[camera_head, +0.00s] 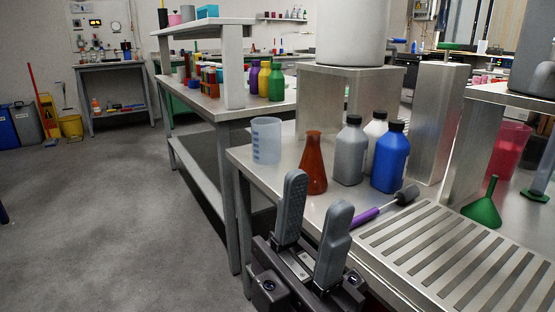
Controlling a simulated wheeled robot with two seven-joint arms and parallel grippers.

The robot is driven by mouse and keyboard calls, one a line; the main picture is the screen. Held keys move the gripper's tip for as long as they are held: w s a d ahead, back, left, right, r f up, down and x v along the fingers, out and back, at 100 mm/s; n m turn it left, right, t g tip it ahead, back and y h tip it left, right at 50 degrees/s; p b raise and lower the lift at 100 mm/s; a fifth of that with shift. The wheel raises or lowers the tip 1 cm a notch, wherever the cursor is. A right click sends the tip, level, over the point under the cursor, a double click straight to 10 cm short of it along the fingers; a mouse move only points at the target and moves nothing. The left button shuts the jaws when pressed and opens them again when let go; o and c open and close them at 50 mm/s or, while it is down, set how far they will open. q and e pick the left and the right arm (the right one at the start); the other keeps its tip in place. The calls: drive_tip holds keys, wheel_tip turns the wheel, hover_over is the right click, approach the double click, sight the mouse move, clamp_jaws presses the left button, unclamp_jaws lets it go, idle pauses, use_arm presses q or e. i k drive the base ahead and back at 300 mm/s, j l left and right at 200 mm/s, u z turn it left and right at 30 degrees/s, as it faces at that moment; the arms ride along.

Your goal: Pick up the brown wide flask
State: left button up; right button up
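The brown flask (314,168) is cone-shaped with a narrow neck. It stands upright on the metal table (283,183), near its front-left edge, between a clear beaker and a grey bottle. My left gripper (314,203) is in the lower middle of the view, in front of the table edge and nearer to me than the flask. Its two grey fingers point up and stand well apart, with nothing between them. The flask's base shows just beyond the fingertips, and I see no contact. My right gripper is not in view.
A clear beaker (266,141) stands left of the flask. A grey bottle (349,153), a white bottle (375,131) and a blue bottle (390,160) stand to its right. A purple-handled brush (384,207), a slotted metal rack (450,255) and a green funnel (484,207) lie further right.

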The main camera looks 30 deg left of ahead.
sight(311, 162)
drive_tip(key=u, duration=0.75)
